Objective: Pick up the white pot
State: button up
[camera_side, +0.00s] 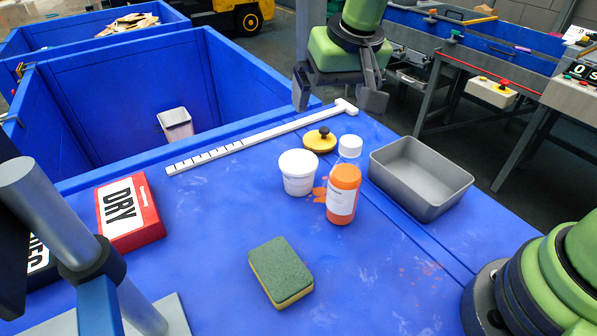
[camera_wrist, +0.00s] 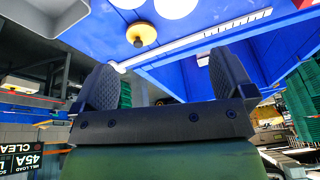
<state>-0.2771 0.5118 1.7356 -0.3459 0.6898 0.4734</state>
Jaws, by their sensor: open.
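The white pot (camera_side: 298,172) stands upright on the blue table, left of an orange bottle. In the wrist view, two white round shapes are cut off at the top edge; I cannot tell for sure which is the pot. My gripper (camera_side: 341,98) is open and empty, above the far edge of the table, behind and above the pot and apart from it. In the wrist view its two fingers (camera_wrist: 165,88) are spread with nothing between them.
The orange bottle (camera_side: 343,193) stands close right of the pot. A yellow lid with a black knob (camera_side: 319,141) lies behind it. A grey tray (camera_side: 421,178), a white ruler (camera_side: 255,139), a sponge (camera_side: 281,271) and a red box (camera_side: 130,212) lie around. A blue bin (camera_side: 75,175) is at left.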

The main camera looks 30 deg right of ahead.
aim_at(298, 161)
jog(key=shift+n+g+h, duration=0.3)
jog(key=w+a+f, duration=0.1)
jog(key=f, duration=0.2)
jog(key=w+f, duration=0.1)
jog(key=f, duration=0.3)
jog(key=w+a+f, duration=0.1)
jog(key=f, duration=0.3)
jog(key=shift+w+a+f, duration=0.25)
jog(key=shift+a, duration=0.05)
jog(key=shift+w+a+x, duration=0.15)
jog(key=shift+x, duration=1.4)
jog(key=shift+w+a+x, duration=0.1)
jog(key=shift+w+x, duration=0.05)
jog(key=shift+x, duration=1.4)
jog(key=shift+r, duration=0.1)
